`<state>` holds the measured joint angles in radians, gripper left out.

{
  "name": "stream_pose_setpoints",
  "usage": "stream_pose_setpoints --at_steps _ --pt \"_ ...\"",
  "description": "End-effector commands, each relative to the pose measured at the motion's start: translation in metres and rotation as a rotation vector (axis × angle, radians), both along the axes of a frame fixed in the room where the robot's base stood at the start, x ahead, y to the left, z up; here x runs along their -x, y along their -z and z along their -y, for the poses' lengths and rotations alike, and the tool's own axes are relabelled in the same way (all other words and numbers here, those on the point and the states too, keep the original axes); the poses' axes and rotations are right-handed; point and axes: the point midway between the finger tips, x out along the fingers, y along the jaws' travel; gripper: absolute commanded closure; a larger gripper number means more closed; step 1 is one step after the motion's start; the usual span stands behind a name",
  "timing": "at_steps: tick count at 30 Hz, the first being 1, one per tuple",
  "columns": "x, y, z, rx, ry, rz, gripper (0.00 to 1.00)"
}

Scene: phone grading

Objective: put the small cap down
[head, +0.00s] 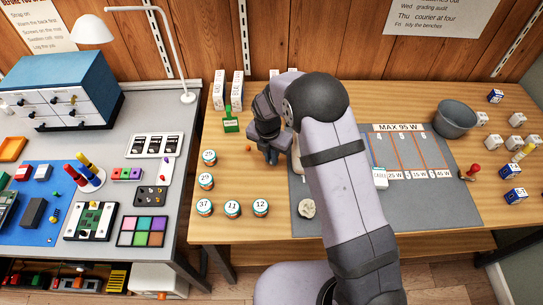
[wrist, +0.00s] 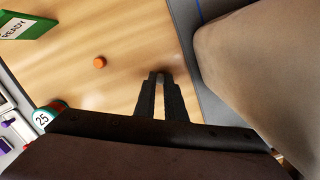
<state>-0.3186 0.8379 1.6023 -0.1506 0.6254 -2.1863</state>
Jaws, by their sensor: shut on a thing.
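My gripper (head: 272,160) is over the wooden table, left of the grey mat; my arm hides part of the area behind it. In the wrist view my gripper (wrist: 160,76) is shut with its fingertips close together. A small greyish thing, the small cap (wrist: 159,79), shows between the tips; it is mostly hidden by the fingers, and I cannot make out its shape. I cannot tell whether it touches the table. A small orange piece (wrist: 99,62) lies apart on the wood to the left of the fingertips; it also shows in the head view (head: 248,149).
A green READY sign (head: 231,122) stands behind the orange piece. Several numbered tins (head: 232,208) stand at the table's front left. A round pale thing (head: 307,208) is on the grey mat (head: 449,217). A grey bowl (head: 455,118) is at right. Wood around the fingertips is clear.

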Motion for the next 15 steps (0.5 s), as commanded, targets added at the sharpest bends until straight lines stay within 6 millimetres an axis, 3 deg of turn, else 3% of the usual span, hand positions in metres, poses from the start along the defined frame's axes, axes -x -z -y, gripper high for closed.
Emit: stream_pose_setpoints --at_steps 4,5,6,7,15 --pt "0.0001 0.0041 0.0 0.0 0.0 -0.001 1.0" --pt "0.0 0.0031 0.0 0.0 0.0 0.0 0.83" --pt "0.0 0.0029 0.0 0.0 0.0 0.0 0.73" --pt "0.0 0.0029 0.0 0.0 0.0 0.0 0.71" --pt "0.0 0.0023 0.0 0.0 0.0 0.0 0.71"
